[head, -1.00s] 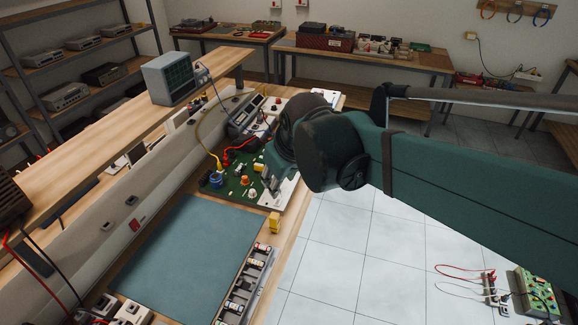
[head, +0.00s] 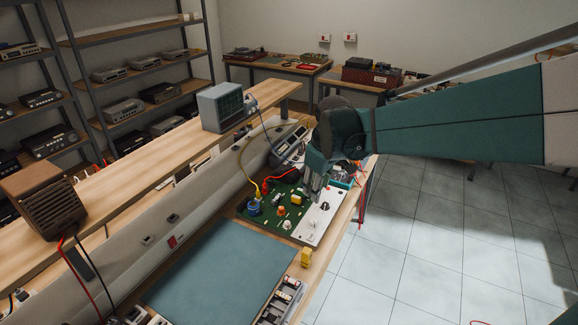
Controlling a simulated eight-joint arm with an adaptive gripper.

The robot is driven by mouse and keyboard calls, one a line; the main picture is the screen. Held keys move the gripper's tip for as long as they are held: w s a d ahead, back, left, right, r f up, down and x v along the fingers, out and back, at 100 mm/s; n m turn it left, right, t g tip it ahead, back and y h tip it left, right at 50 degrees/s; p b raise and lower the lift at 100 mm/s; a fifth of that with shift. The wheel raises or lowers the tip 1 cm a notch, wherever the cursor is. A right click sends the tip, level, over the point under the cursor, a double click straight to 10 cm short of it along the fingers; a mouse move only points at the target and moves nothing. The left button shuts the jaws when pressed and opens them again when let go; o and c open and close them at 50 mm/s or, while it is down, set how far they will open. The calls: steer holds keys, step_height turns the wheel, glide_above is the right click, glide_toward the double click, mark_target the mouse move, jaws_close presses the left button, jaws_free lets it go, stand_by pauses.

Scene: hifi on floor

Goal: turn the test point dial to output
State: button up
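A green circuit board (head: 265,211) with a white panel (head: 309,226) along its right side lies on the bench. A dark round knob (head: 325,207) stands on the white panel, and a pale knob (head: 287,225) sits nearer its front. No labels can be read, so I cannot tell which is the test point dial or where it points. My gripper (head: 314,193) hangs with its fingers down over the panel, just left of the dark knob in the picture. Whether it touches anything, or how far the fingers are apart, is too small to tell.
A blue mat (head: 222,270) lies in front of the board. Yellow and red leads run over the board. An oscilloscope (head: 221,108) stands on the raised shelf behind.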

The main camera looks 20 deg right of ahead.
steer(key=w+d+f+n+g+p, duration=0.1)
steer(key=w+d+f, duration=0.2)
steer(key=w, duration=0.1)
steer(key=w+d+f+n+p, duration=0.1)
steer(key=w+d+f, duration=0.1)
steer(key=w, duration=0.3)
steer(key=n+g+p, duration=0.2)
steer(key=n, duration=0.1)
glide_above(325, 204)
step_height(325, 204, down, 10)
steer(key=shift+f, duration=0.15)
steer(key=shift+d+f, duration=0.1)
steer(key=shift+f, duration=0.2)
steer(key=shift+f, duration=3.9)
steer(key=shift+c, duration=0.3)
steer(key=c, duration=0.8)
